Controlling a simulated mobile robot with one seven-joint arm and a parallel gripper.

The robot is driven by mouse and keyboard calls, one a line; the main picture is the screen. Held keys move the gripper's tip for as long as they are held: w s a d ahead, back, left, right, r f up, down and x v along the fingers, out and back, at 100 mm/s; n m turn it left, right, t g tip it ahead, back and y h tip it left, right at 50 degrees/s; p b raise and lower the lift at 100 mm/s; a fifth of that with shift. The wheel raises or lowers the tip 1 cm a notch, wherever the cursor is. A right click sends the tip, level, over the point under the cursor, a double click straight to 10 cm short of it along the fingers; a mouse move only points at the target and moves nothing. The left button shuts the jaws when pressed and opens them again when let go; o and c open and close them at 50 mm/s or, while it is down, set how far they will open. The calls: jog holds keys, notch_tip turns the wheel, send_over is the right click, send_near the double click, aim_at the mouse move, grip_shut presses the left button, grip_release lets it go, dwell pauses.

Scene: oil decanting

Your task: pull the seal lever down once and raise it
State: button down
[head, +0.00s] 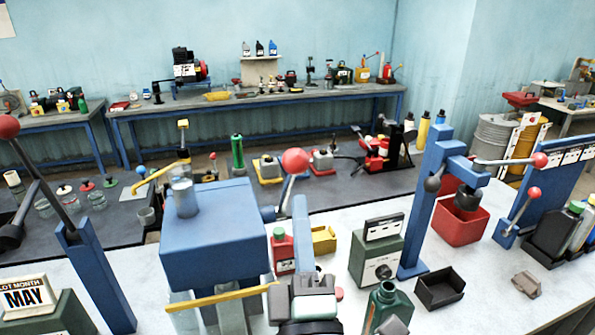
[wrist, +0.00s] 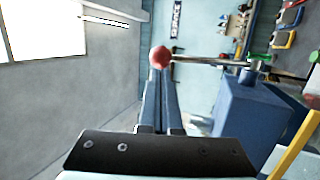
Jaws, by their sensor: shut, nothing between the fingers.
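A lever with a red ball knob (head: 295,161) and a metal rod is mounted at the right side of a blue box-shaped machine (head: 215,235). The knob stands up above its pivot in the head view. My gripper (head: 300,200) reaches up from the bottom centre with its blue fingers together and empty, tips just below the knob. In the wrist view, the fingertips of my gripper (wrist: 159,75) end at the red knob (wrist: 161,57), and the rod runs right to the blue machine (wrist: 245,115). I cannot tell whether the tips touch the knob.
Other red-knobbed levers stand at far left (head: 8,127) and right (head: 540,159). A yellow bar (head: 222,298) crosses in front of the machine. A red bottle (head: 282,250), a green bottle (head: 385,305) and a black tray (head: 440,287) stand near my arm.

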aim_at(289, 159)
jog(key=shift+p+x, duration=0.8)
jog(key=shift+x, duration=1.3)
jog(key=shift+r, duration=0.1)
jog(key=shift+w+r+p, duration=0.1)
jog(key=shift+r+p, duration=0.15)
jog(key=shift+p, duration=0.15)
jog(key=shift+w+a+r+g+p, duration=0.15)
jog(key=shift+w+r+g+p, duration=0.15)
jog(key=shift+w+r+p, duration=0.25)
jog(key=shift+w+a+r+g+p, duration=0.2)
jog(key=shift+w+r+g+p, duration=0.1)
jog(key=shift+w+r+p, duration=0.25)
jog(key=shift+w+a+b, duration=0.15)
jog(key=shift+w+b, duration=0.15)
jog(key=shift+w+r, duration=0.1)
jog(key=shift+w, duration=0.1)
jog(key=shift+s+r, duration=0.1)
jog(key=shift+r, duration=0.2)
jog(key=shift+a, duration=0.1)
